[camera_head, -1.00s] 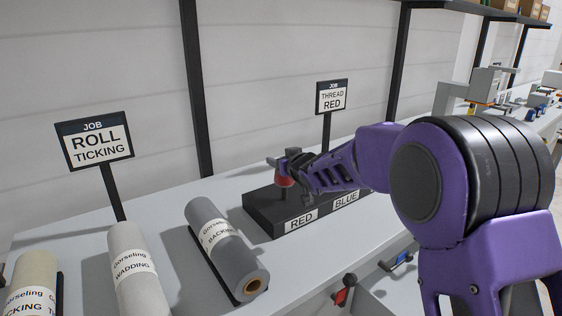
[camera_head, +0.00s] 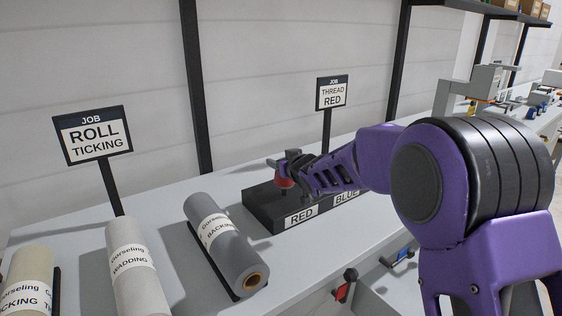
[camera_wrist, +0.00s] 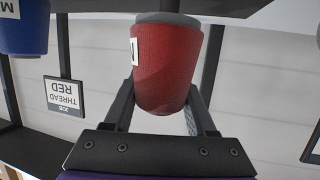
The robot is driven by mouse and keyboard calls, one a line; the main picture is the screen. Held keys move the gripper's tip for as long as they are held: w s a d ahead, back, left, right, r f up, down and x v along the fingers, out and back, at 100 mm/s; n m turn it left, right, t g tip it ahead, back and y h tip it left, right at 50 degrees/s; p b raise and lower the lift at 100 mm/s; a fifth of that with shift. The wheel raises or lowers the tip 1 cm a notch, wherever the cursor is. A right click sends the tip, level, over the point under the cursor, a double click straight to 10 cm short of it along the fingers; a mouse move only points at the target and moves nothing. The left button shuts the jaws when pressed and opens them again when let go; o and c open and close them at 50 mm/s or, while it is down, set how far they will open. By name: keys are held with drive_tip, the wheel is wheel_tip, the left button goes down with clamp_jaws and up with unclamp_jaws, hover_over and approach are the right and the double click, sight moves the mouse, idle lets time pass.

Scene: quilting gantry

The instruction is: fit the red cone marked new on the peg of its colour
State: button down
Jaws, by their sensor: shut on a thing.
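The red cone (camera_head: 284,183) is in my gripper (camera_head: 288,172), upright above the red-labelled end of the dark peg block (camera_head: 262,213). In the upside-down wrist view, the two fingers of my gripper (camera_wrist: 160,112) are shut on the red cone (camera_wrist: 167,65). A white label shows only in part at the cone's edge, so its full word cannot be read.
A blue cone (camera_wrist: 24,30) is beside the red one in the wrist view. A "THREAD RED" sign (camera_head: 332,93) stands behind the block. A grey roll (camera_head: 226,245) lies left of the block, with a white roll (camera_head: 138,268) and a "ROLL TICKING" sign (camera_head: 93,135) further left.

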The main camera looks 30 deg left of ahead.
drive_tip(key=shift+f+b, duration=0.75)
drive_tip(key=shift+f, duration=0.85)
drive_tip(key=shift+c, duration=0.6)
unclamp_jaws()
drive_tip(key=shift+d, duration=0.1)
drive_tip(key=p+v, duration=0.1)
drive_tip(key=v, duration=1.6)
drive_tip(key=shift+s, duration=0.15)
drive_tip(key=shift+d, duration=0.1)
